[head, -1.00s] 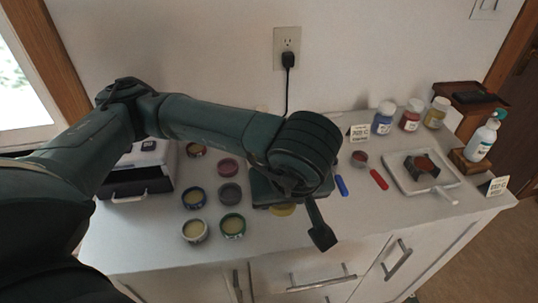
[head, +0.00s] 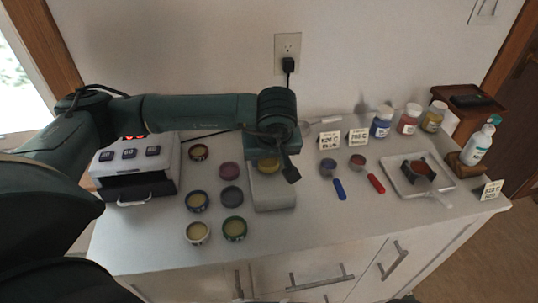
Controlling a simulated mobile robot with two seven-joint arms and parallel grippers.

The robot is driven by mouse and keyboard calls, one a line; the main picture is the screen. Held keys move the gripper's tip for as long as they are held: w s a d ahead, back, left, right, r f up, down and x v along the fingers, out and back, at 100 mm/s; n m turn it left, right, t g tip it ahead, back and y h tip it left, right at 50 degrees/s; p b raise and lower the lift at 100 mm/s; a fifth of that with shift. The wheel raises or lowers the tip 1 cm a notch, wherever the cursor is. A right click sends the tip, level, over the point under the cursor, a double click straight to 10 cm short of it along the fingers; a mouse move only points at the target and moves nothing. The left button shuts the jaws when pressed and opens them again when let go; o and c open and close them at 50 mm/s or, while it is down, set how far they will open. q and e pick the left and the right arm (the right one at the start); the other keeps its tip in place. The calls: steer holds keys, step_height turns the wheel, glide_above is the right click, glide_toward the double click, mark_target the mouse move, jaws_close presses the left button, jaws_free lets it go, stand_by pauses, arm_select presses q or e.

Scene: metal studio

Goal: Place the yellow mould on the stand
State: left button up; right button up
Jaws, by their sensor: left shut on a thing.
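My left gripper (head: 275,164) is over the middle of the counter, at a pale block-shaped stand (head: 274,198). It is shut on the yellow mould (head: 267,167), of which only a small part shows beneath the dark hand. The mould is over the far part of the stand's top; whether it touches the stand is hidden. My right gripper is not in view.
Several round tins (head: 230,196) stand left of the stand, beside a white box with an open front (head: 135,165). To the right are blue (head: 340,190) and red (head: 376,184) handled scoops, a white tray (head: 440,183), jars (head: 408,120) and a pump bottle (head: 478,146).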

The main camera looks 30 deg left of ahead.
arm_select(q)
steer(key=shift+f, duration=0.1)
steer(key=shift+f+b, duration=0.2)
steer(key=shift+b, duration=0.15)
steer(key=o, duration=1)
steer(key=shift+r, duration=0.1)
steer(key=shift+c, duration=0.2)
steer(key=shift+r, duration=0.15)
steer(key=shift+d+r, duration=0.1)
steer(key=shift+r, duration=0.2)
steer(key=v, duration=1.1)
steer(key=shift+s+r, duration=0.15)
steer(key=shift+d, duration=0.15)
